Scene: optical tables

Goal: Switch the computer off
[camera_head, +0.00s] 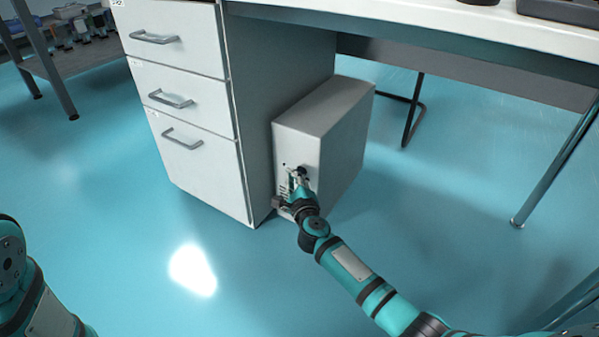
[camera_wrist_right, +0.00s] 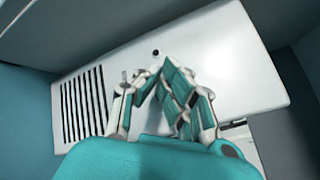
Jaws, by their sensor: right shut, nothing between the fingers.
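The computer (camera_head: 335,125) is a light grey tower standing on the floor under the desk, beside the drawer unit. In the right wrist view its pale front panel (camera_wrist_right: 225,60) fills much of the picture, with dark vent slots on the left and a small dark round button (camera_wrist_right: 156,52) near the top middle. My right gripper (camera_head: 297,172) is at the front of the computer. In the wrist view the gripper (camera_wrist_right: 160,68) is shut and empty, its tips just below the button. I cannot tell whether they touch the panel. My left arm shows at the lower left; its gripper is out of view.
A white drawer unit (camera_head: 185,95) with metal handles stands directly left of the computer. The desk top (camera_head: 430,25) overhangs it. A metal desk leg (camera_head: 560,165) stands at the right. The blue floor (camera_head: 130,240) in front is clear.

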